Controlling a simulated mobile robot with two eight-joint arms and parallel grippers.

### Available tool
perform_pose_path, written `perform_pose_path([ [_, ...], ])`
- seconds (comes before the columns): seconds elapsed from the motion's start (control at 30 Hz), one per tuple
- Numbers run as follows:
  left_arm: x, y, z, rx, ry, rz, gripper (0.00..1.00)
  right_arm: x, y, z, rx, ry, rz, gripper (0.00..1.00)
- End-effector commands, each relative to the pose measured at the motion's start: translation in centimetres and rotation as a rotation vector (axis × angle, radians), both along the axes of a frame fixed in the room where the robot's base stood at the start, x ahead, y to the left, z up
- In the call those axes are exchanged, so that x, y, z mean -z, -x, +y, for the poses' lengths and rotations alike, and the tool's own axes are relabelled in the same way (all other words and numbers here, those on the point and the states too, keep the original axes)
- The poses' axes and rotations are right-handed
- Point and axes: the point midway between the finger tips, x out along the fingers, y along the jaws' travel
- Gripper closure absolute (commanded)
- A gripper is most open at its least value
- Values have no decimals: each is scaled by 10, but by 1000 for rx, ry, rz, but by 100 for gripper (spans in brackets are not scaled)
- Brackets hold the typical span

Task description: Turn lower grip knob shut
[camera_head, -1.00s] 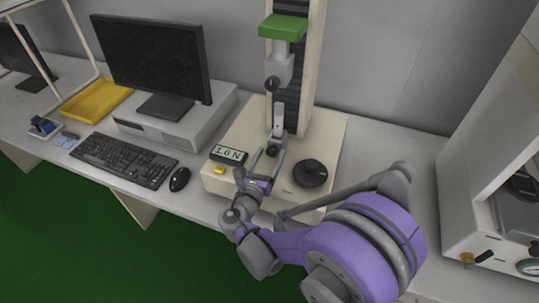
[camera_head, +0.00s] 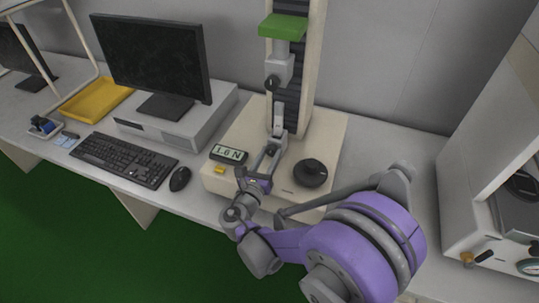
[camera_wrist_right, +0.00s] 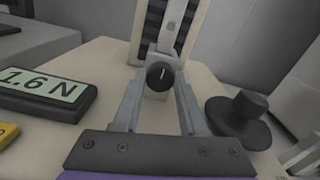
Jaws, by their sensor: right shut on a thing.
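The testing machine's lower grip (camera_head: 279,118) is a grey clamp standing on the cream base, below the upper grip. Its knob (camera_wrist_right: 159,75) is round and black with a white line, which stands nearly upright in the right wrist view. My right gripper (camera_head: 269,152) reaches in from the front, and its fingers hide the knob in the head view. In the right wrist view the gripper (camera_wrist_right: 160,82) has one finger on each side of the knob and is shut on it. My left gripper is not in view.
A display (camera_head: 229,154) reading 1.6 N and a yellow button (camera_head: 219,170) sit left of my gripper. A black dial (camera_head: 310,173) is close on its right. The upper grip (camera_head: 279,70) and green crosshead (camera_head: 283,26) are above. A keyboard (camera_head: 123,160) and mouse (camera_head: 180,179) lie left.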

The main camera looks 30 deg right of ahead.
Motion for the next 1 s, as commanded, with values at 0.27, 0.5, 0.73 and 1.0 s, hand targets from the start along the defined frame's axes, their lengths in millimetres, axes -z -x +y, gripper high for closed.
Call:
perform_pose_path([
  [0.27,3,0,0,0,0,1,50,1,0,0,0,-77,-91,100],
  [0.5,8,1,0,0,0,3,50,1,0,0,0,-209,-245,100],
  [0.73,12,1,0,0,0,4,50,1,0,0,0,-351,-411,100],
  [1.0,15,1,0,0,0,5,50,1,0,0,0,-519,-606,100],
])
